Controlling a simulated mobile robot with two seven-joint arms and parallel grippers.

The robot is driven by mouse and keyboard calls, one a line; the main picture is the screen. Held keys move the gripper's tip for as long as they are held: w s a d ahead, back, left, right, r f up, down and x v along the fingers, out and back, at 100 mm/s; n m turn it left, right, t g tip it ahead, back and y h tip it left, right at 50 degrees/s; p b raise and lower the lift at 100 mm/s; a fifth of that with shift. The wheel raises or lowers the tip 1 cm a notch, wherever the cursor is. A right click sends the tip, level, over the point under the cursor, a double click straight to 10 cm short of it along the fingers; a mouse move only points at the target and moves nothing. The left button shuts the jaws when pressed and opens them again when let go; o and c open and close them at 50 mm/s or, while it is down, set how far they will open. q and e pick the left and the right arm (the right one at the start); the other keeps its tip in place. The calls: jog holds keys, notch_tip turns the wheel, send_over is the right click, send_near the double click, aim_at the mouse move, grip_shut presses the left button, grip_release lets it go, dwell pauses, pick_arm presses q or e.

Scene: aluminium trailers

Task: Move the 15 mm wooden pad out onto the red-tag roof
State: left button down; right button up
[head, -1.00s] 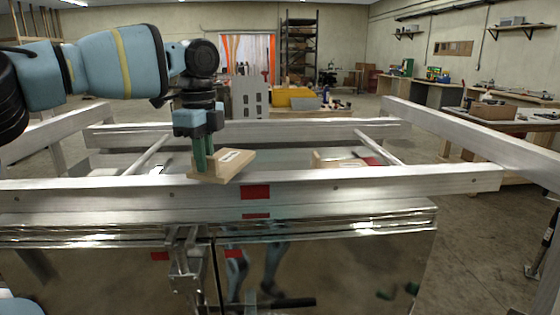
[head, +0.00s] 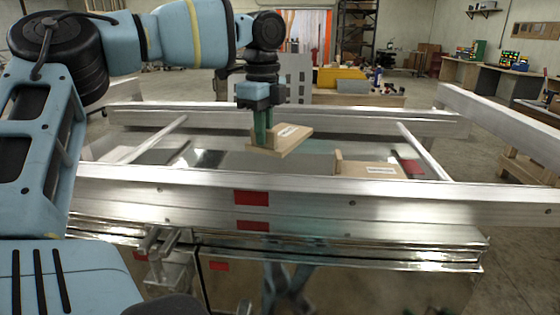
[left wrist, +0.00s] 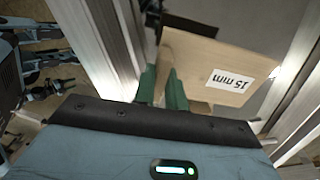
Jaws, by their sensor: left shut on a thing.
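The wooden pad (head: 291,139) is a light board with a raised grip block and a white label. In the left wrist view the pad (left wrist: 200,60) reads "15 mm". The green fingers (left wrist: 163,90) also show in the left wrist view. Red tags (head: 251,198) mark the near rail's front face. Whether the pad touches the roof (head: 205,158) cannot be told. My right gripper is not in view.
A second wooden pad (head: 368,169) with a label lies on the roof to the right, beside a dark and red item (head: 411,167). Metal rails (head: 300,115) and crossbars (head: 425,152) frame the roof. Shiny metal doors hang below the near rail (head: 390,205).

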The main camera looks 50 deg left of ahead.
pick_arm(q)
jog(key=shift+f+p, duration=0.35)
jog(key=shift+f, duration=4.55)
jog(key=shift+f, duration=0.15)
jog(key=c, duration=1.5)
grip_release()
jog(key=shift+o, duration=0.2)
notch_tip(320, 180, up, 12)
jog(key=shift+r+b, duration=0.2)
jog(key=shift+b, duration=0.1)
